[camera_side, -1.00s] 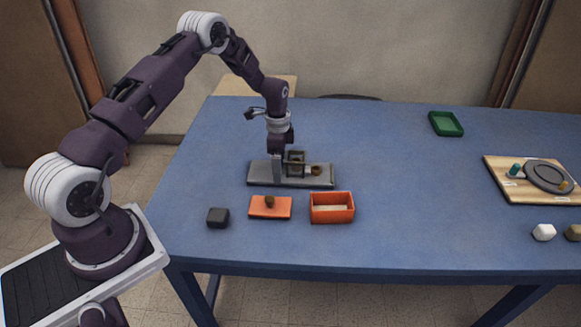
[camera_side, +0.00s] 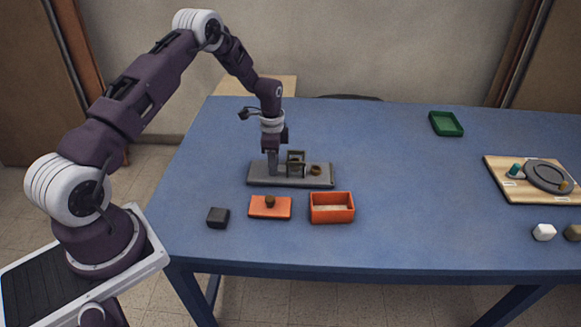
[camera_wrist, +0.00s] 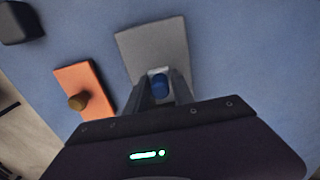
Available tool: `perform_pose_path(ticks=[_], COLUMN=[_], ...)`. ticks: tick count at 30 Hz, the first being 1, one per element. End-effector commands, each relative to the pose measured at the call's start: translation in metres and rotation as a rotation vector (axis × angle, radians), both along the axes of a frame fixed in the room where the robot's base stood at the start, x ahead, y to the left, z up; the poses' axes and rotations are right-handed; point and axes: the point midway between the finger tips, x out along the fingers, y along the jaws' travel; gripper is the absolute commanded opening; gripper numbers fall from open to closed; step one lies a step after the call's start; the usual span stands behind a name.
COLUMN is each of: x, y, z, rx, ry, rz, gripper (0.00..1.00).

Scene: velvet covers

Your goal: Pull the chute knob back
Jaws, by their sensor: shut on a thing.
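The chute stands on a long grey base plate (camera_side: 258,179) on the table. It has a dark upright frame (camera_side: 296,160) near the middle and a small brown ring-like part (camera_side: 316,170) to its right. My gripper (camera_side: 272,172) is low over the plate's left part, left of the frame. In the wrist view, a blue knob (camera_wrist: 160,86) sits between the two fingers of my gripper (camera_wrist: 162,88), which are shut on it. The knob is hidden behind the fingers in the side view. The grey plate (camera_wrist: 150,42) reaches out beyond the fingertips.
In front stand an orange lid (camera_side: 257,210) with a brown knob, an open orange box (camera_side: 332,215) and a black block (camera_side: 217,217). A green tray (camera_side: 446,124) and a wooden board (camera_side: 500,188) lie to the right. The middle of the table is clear.

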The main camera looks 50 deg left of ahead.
Motion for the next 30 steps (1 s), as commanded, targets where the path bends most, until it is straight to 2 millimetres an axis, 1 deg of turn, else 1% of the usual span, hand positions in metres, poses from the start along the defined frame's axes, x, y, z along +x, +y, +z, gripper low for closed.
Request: perform_pose_path(ticks=[24,30], x=[-0.037,-0.042], y=[0.039,0.042], z=[0.0,0.0], rx=[0.001,0.001], ry=[-0.001,-0.001], rz=[0.001,0.001], gripper=[0.06,0.06])
